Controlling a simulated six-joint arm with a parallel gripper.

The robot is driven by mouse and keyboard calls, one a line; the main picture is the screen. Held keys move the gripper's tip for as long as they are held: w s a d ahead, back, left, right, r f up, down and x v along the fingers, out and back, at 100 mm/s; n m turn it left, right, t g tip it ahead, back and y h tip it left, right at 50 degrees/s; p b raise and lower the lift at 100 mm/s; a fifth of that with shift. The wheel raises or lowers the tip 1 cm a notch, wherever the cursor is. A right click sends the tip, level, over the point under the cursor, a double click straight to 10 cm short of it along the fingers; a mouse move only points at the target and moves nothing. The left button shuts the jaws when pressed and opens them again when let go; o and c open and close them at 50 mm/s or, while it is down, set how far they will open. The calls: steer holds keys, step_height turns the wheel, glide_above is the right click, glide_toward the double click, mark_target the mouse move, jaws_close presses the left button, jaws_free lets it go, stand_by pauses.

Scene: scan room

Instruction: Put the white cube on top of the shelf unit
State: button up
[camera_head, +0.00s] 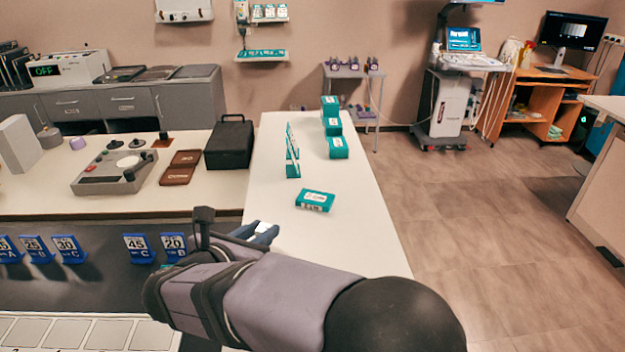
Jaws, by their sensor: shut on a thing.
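My gripper (264,232) is at the near left edge of the white table, its blue-grey fingertips showing just past my wrist. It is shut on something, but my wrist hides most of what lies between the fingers. I cannot make out a white cube anywhere with certainty. No piece is plainly the shelf unit. A small grey stand with a lower shelf (352,73) is against the back wall, and an orange wooden desk with shelves (545,88) is at the far right.
The white table (345,235) carries a flat teal box (315,201), an upright teal rack (292,152) and several teal boxes (338,148). A black case (229,145) and grey control panel (112,172) are on the left counter. Blue numbered stands (139,247) are at left. The right floor is open.

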steer(key=shift+f, duration=5.05)
steer(key=shift+f, duration=0.1)
steer(key=shift+f+b, duration=0.1)
steer(key=shift+b, duration=0.2)
steer(key=o, duration=1)
steer(key=shift+r, duration=0.3)
steer(key=v, duration=1.2)
steer(key=shift+d, duration=0.1)
